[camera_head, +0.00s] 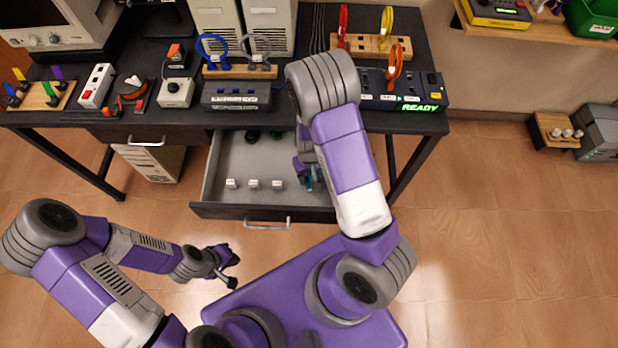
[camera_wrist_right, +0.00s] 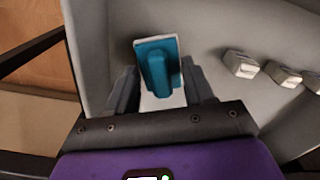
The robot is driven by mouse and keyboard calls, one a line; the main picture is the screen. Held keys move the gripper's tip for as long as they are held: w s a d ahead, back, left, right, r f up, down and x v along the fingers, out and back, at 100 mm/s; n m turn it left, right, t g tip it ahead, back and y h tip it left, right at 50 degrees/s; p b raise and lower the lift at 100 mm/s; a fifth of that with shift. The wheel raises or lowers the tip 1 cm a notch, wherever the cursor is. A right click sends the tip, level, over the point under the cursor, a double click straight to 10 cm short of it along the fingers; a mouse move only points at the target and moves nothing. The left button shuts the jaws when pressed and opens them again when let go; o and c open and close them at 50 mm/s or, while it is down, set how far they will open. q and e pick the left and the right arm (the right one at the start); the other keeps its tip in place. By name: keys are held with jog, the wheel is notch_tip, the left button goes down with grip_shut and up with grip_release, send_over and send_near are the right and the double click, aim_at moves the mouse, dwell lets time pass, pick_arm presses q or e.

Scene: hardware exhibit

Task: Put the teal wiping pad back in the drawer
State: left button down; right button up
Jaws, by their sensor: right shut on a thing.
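The teal wiping pad (camera_wrist_right: 157,68) has a teal top with a raised grip and a pale underside. In the right wrist view it sits between the fingers of my right gripper (camera_wrist_right: 160,92), which is shut on it. The drawer (camera_head: 232,169) under the desk is pulled open. In the head view my right gripper (camera_head: 309,178) is inside the drawer outline at its right side, and only a little teal shows. I cannot tell whether the pad touches the drawer floor (camera_wrist_right: 215,35). My left gripper (camera_head: 231,271) is open and empty, in front of the drawer to the left.
Several small white blocks (camera_head: 254,184) stand in a row near the drawer front, with dark round items (camera_head: 252,135) at its back. The desk (camera_head: 300,118) above holds tools, switch boxes and a READY panel (camera_head: 418,108). Floor (camera_head: 490,230) to the right is clear.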

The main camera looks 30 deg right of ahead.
notch_tip(320, 180, down, 3)
jog(key=shift+r+b, duration=0.1)
jog(key=shift+b, duration=0.3)
jog(key=shift+c, duration=0.3)
jog(key=o, duration=1)
notch_tip(320, 180, up, 12)
jog(key=p, duration=0.4)
jog(key=shift+p, duration=0.3)
